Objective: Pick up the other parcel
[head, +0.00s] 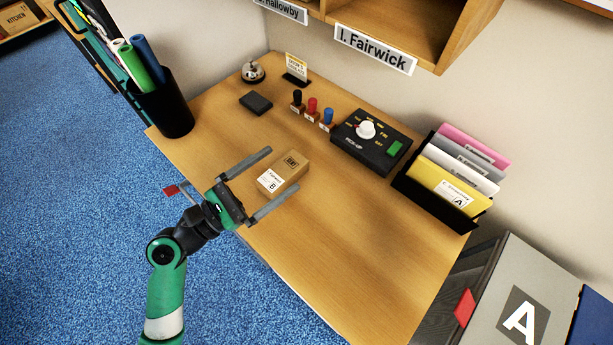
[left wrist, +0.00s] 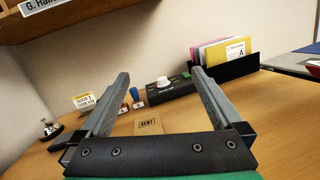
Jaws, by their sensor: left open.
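A small brown cardboard parcel (head: 291,171) lies flat on the desk, with a white label marked B and a dark stamp on top. In the left wrist view the parcel (left wrist: 148,124) shows between the fingers, its stamp reading SENT. My left gripper (head: 284,170) is open and empty. In the head view its two fingers point at the parcel, one on each side of its near part. In the left wrist view the fingertips (left wrist: 160,73) appear higher than the parcel; I cannot tell the exact gap. My right gripper is not in view.
Behind the parcel stand several stamps (head: 312,108) and a black dial box (head: 371,141). A black rack (head: 408,183) with colored envelopes, the yellow one marked A, stands right. The front right desk (head: 350,260) is clear.

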